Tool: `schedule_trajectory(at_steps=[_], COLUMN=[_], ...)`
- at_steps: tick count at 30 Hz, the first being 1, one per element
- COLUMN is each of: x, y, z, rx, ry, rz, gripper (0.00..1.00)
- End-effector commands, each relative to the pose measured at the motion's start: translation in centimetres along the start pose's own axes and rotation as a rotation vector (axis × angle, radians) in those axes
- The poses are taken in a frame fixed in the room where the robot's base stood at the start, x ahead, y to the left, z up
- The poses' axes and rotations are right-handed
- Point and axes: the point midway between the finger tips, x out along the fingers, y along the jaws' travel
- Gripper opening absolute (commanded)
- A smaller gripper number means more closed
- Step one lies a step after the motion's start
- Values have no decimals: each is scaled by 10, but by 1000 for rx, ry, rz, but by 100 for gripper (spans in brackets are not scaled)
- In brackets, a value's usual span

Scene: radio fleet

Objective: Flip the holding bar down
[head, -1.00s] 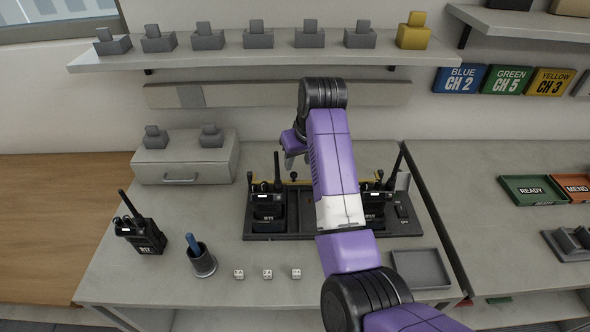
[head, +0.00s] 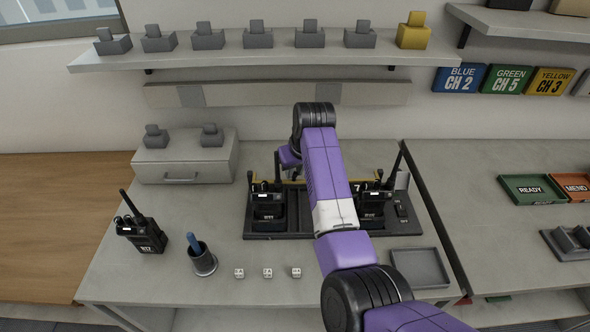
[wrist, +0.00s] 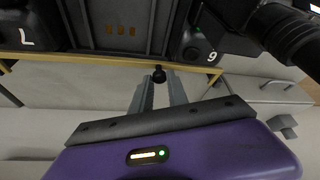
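The holding bar (head: 284,181) is a thin yellow bar along the back of the dark radio rack (head: 292,224). It also runs across the upper part of the wrist view (wrist: 110,67), with a small black knob (wrist: 159,74) near its middle. My gripper (wrist: 160,82) is open, its two grey fingers pointing at the bar with the knob between their tips. I cannot tell whether they touch it. In the head view my gripper (head: 293,175) is low behind the rack, and my arm hides much of the bar and rack centre.
Radios stand in the rack at left (head: 267,208) and right (head: 371,208). Another radio (head: 143,235), a pen cup (head: 202,260) and small dice stand on the bench. A grey drawer box (head: 185,160) is at back left, and an empty tray (head: 420,268) is at front right.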

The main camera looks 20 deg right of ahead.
Motion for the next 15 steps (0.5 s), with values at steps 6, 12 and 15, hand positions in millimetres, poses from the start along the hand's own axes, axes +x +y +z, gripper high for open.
schedule_trajectory(at_steps=[6, 12, 15], x=[0, 3, 4], y=[1, 2, 1], z=[0, 6, 9], rx=[1, -8, -14], ry=[2, 64, 99], rz=[3, 32, 44], gripper=[0, 0, 0])
